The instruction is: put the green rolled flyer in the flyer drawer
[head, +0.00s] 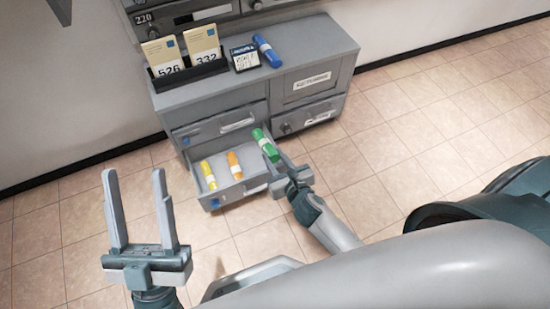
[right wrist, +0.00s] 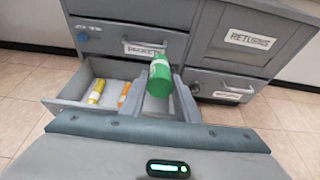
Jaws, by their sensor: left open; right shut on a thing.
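The green rolled flyer (head: 265,146) has a white band and is tilted in the head view. My right gripper (head: 283,168) is shut on it and holds it over the right part of the open flyer drawer (head: 219,199). In the right wrist view the green flyer (right wrist: 159,77) sticks out past the fingers, with the open drawer (right wrist: 66,106) below and to the left. A yellow rolled flyer (head: 209,175) and an orange one (head: 234,165) lie in the drawer. My left gripper (head: 138,213) is open and empty, left of the drawer.
A closed drawer (right wrist: 133,42) sits above the open one. A returns door (right wrist: 250,41) is at right.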

